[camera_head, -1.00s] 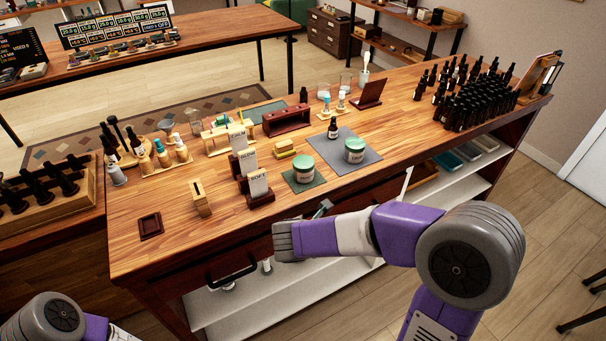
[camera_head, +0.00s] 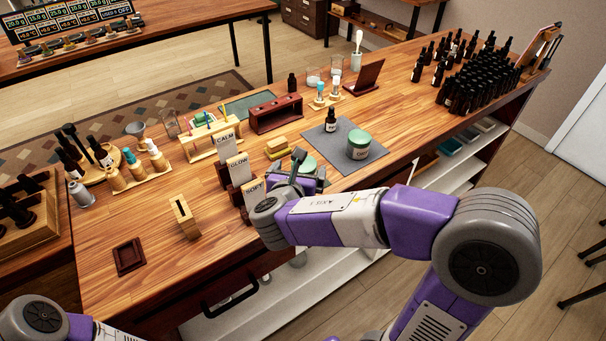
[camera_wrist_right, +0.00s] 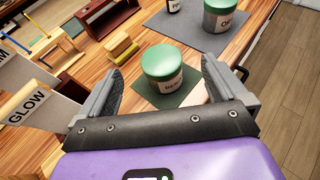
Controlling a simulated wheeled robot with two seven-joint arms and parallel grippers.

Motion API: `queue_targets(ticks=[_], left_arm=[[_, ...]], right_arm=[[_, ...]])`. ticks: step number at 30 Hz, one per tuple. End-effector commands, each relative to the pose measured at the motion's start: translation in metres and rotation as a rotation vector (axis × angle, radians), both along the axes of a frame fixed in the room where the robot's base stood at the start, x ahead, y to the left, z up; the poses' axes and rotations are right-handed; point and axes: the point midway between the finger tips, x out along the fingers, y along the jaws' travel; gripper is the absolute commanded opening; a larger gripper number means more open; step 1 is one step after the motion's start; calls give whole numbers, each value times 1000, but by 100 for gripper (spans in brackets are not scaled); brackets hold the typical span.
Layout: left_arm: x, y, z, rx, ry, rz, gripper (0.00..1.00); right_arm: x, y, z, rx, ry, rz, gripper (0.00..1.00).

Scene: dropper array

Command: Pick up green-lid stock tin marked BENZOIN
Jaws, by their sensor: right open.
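A green-lid tin (camera_wrist_right: 161,62) stands on a dark green mat (camera_wrist_right: 185,95) in the right wrist view; its label is partly legible and starts like "Be". In the head view this tin (camera_head: 309,164) is mostly hidden behind my right gripper. My right gripper (camera_head: 311,169) is open and empty above the table's front part. In the right wrist view its fingers lie to the left and right of the tin, apart from it. My left gripper is not in view.
A small dark dropper bottle (camera_head: 330,120) stands on the grey mat (camera_head: 340,158). Label stands reading CALM, GLOW (camera_head: 238,170) and SOFT are just left of my right gripper. Yellow blocks (camera_head: 277,148) lie behind the nearer tin. Many dark bottles (camera_head: 470,95) crowd the right end.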

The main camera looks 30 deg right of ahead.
Motion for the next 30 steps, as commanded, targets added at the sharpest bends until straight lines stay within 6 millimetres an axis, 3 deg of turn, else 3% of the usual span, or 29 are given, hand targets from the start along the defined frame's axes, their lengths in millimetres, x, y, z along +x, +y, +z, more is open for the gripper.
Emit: queue_targets(ticks=[1,4,11,21,30], left_arm=[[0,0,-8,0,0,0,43],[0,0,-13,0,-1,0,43],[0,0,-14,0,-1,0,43],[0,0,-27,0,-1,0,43],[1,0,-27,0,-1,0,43]], right_arm=[[0,0,-14,-2,4,1,99],[0,0,-27,0,3,0,99],[13,-11,-29,1,0,-3,99],[49,-42,-49,1,1,-2,99],[53,-45,-50,1,1,0,99]])
